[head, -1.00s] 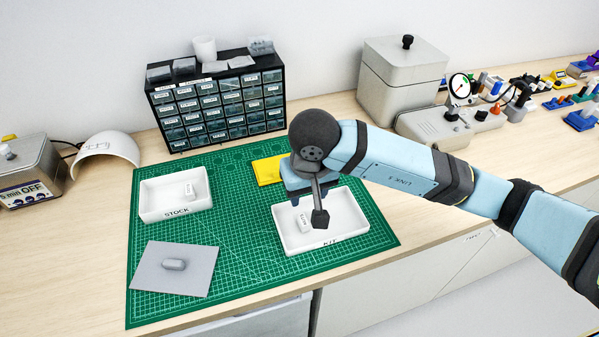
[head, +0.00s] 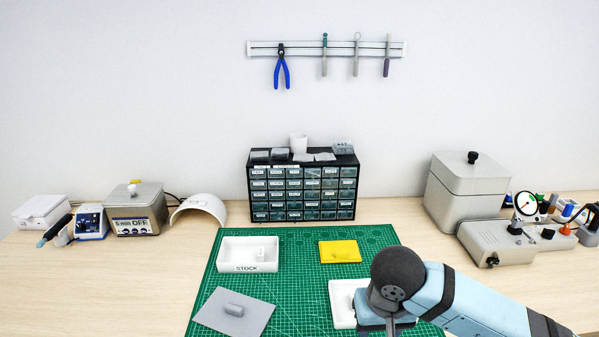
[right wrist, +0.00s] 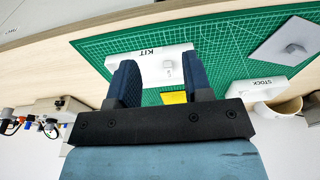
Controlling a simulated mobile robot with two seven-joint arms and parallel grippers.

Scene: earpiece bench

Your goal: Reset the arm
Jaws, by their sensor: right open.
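My right arm comes in from the lower right of the head view. Its gripper (head: 388,326) is at the bottom edge, over the white KIT tray (head: 341,305) and hiding much of it. In the right wrist view the gripper (right wrist: 161,82) has its two dark blue fingers wide apart, with nothing held between them. The KIT tray (right wrist: 152,58) shows beyond the fingers with a small pale piece (right wrist: 168,71) in it. My left gripper is not in view.
The green mat (head: 290,290) also bears the STOCK tray (head: 232,258) with a pale piece, a yellow block (head: 340,252) and a grey plate (head: 210,312). A drawer cabinet (head: 303,193) and a grey lidded box (head: 467,186) stand behind. Tools hang on the wall.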

